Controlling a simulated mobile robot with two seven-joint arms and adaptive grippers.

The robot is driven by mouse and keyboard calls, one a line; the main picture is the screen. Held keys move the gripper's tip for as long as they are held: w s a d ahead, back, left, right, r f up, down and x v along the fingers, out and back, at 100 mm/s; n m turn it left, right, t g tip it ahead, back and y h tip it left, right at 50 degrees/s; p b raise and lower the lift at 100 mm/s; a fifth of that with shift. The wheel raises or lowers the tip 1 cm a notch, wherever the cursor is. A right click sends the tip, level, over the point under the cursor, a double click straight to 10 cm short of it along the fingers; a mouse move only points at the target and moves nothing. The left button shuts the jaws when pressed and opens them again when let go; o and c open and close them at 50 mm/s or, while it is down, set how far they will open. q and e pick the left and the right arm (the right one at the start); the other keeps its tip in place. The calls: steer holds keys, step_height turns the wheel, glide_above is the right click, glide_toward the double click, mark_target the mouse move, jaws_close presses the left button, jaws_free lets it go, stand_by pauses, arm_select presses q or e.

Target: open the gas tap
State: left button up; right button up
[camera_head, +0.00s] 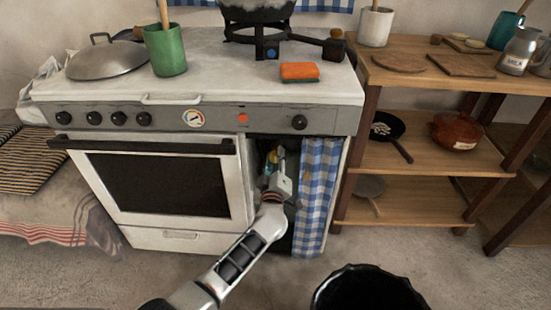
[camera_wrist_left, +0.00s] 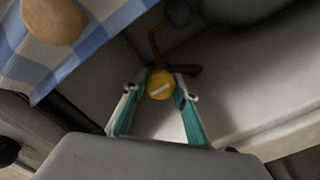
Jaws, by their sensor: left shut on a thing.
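The gas tap (camera_wrist_left: 160,85) is a yellow round knob with a pale slanted bar on its face, seen in the wrist view. A bit of yellow shows in the cupboard opening in the head view. My left gripper (camera_wrist_left: 158,88) has one teal-and-white finger on each side of the knob and is shut on it. In the head view my left gripper (camera_head: 274,172) reaches into the narrow opening right of the oven, partly hiding the tap. A copper-coloured pipe (camera_wrist_left: 154,45) rises beside the knob. My right gripper is not in view.
A blue checked curtain (camera_head: 318,195) hangs at the opening's right side. The oven (camera_head: 160,185) stands left of it. A grey-green rounded vessel (camera_wrist_left: 240,8) is near the tap. A black bin (camera_head: 366,290) and a wooden shelf (camera_head: 430,155) stand to the right.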

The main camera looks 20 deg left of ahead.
arm_select(q)
steer(key=n, duration=0.4)
steer(key=shift+f, duration=0.1)
steer(key=n, duration=0.3)
steer(key=shift+n+b, duration=0.3)
steer(key=n, duration=0.3)
steer(key=shift+f+n, duration=0.1)
steer(key=shift+n, duration=0.3)
steer(key=n+b, duration=0.1)
steer(key=n, duration=0.1)
steer(key=shift+n, duration=1.4)
steer(key=shift+n+b, duration=0.3)
steer(key=shift+n, duration=0.4)
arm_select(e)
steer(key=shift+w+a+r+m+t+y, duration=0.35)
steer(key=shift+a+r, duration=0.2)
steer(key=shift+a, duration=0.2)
arm_select(q)
steer(key=shift+r, duration=0.2)
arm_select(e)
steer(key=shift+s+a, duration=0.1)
